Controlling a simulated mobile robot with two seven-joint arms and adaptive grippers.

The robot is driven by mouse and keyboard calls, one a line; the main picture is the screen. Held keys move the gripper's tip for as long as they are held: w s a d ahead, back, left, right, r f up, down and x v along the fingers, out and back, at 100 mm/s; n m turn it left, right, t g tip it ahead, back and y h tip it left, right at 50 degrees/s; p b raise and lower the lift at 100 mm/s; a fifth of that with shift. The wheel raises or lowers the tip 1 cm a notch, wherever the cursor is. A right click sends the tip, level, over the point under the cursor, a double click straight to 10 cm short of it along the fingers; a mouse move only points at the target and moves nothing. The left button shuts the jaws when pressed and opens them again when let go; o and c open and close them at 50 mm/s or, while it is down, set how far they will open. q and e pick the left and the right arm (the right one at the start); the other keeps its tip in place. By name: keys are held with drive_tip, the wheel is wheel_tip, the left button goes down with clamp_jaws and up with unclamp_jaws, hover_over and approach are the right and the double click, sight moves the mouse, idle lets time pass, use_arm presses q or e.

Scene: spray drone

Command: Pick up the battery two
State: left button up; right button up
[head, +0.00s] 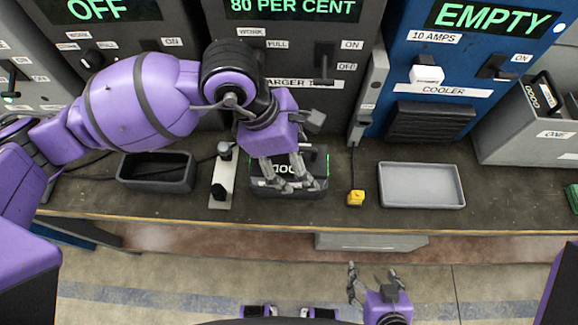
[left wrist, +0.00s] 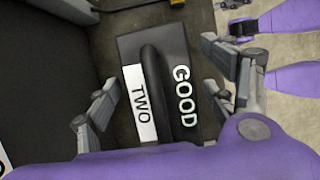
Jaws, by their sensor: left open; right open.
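Battery two (head: 319,165) is a dark block on the bench below the charger panel, partly hidden by my left gripper (head: 287,180). In the left wrist view battery two (left wrist: 183,60) shows a raised handle bar along its middle, with a white TWO label and the word GOOD. My left gripper is open, with its fingers (left wrist: 158,108) on opposite sides of the battery's handle; whether they touch it is unclear. My right gripper (head: 372,282) is open and empty, low in front of the bench.
An empty dark tray (head: 157,184) and a white strip with black knobs (head: 222,180) stand left of the battery. A yellow connector (head: 355,198) and a shallow grey tray (head: 421,204) lie to the right. A grey bin (head: 510,148) is farther right. Control panels rise behind.

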use_arm(q)
clamp_jaws()
drive_tip(key=shift+w+r, duration=0.1)
wheel_tip(320, 180, up, 6)
drive_tip(key=p, duration=0.3)
drive_tip(key=shift+w, duration=0.1)
wheel_tip(320, 180, up, 3)
drive_tip(key=shift+d+r+p, duration=0.1)
drive_tip(key=shift+r+p, duration=0.05)
drive_tip(key=shift+p, duration=0.6)
drive_tip(key=shift+r, duration=0.4)
use_arm(e)
drive_tip(key=r, duration=0.1)
drive_tip(key=w+r, duration=0.1)
drive_tip(key=r, duration=0.2)
drive_tip(key=shift+w+a+r, duration=0.25)
drive_tip(key=shift+a+r, duration=0.05)
drive_tip(key=shift+a, duration=0.1)
